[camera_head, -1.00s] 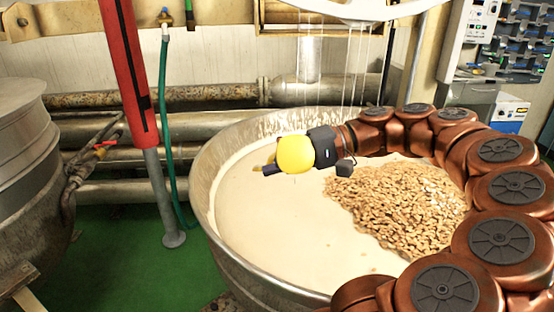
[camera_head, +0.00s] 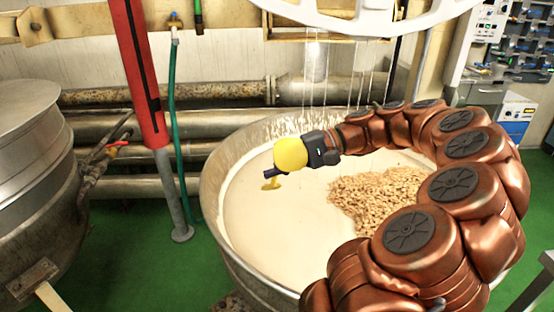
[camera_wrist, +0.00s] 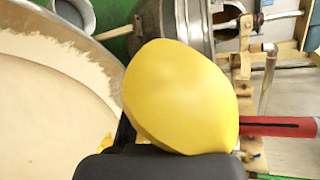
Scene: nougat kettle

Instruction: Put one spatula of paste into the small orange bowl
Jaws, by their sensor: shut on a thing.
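Pale paste (camera_head: 265,214) fills much of the large metal kettle (camera_head: 212,200). It also shows in the wrist view (camera_wrist: 35,115). My gripper (camera_head: 274,172), dark at its end, is above the left part of the paste. It is shut on a small yellow tool, which I take for the spatula (camera_head: 271,184); its end hangs down, apart from the paste surface. Whether it carries paste is too small to tell. A rounded yellow body (camera_head: 291,154) at my gripper fills the middle of the wrist view (camera_wrist: 185,95) and hides much there. No small orange bowl shows.
A heap of nuts (camera_head: 375,198) lies on the paste at the right. A red and grey post (camera_head: 140,70) and a green hose (camera_head: 174,120) stand left of the kettle. Another metal vessel (camera_head: 35,190) is at far left. White machinery (camera_head: 350,17) hangs above. Green floor lies between the vessels.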

